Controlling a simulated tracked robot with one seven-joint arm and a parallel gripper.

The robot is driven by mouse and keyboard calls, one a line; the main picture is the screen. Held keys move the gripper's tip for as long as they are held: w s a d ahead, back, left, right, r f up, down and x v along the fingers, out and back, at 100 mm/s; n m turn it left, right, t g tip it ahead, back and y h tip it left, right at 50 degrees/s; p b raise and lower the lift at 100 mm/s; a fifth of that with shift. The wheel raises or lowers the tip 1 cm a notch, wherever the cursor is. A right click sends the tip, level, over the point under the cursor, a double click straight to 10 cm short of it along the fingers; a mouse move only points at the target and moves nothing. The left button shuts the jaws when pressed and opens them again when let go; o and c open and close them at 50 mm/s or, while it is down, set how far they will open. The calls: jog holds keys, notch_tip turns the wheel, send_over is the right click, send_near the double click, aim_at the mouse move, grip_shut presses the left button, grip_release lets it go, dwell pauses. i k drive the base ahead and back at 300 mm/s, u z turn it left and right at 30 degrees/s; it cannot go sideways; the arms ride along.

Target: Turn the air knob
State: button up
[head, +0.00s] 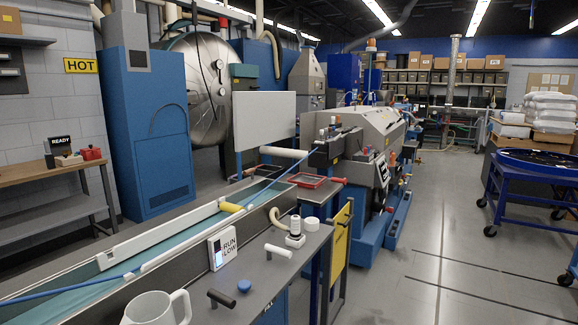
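A small round blue knob (244,286) sits on the grey bench top (262,271) at the lower middle of the head view. No label shows on it, so I cannot tell whether it is the air knob. A white fitting (295,236) with a pale hose stands on the bench behind it, and a white cap (312,224) sits beside that. A black bar handle (221,298) and a white bar handle (279,251) are near the blue knob. My gripper is not in view.
A white mug (158,309) stands at the front edge. A white "RUN LOW" panel (222,246) stands between the bench top and the long trough (90,298). A yellow board (341,235) hangs at the bench's far end. The floor (455,235) to the right is mostly open.

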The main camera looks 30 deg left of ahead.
aim_at(251, 171)
jog(key=u, duration=0.15)
jog(key=i, duration=1.05)
jog(key=u, duration=0.95)
jog(key=i, duration=0.85)
jog(key=u, duration=0.7)
jog(key=k, duration=0.8)
jog(key=u, duration=0.15)
jog(key=i, duration=0.9)
jog(key=z, duration=0.05)
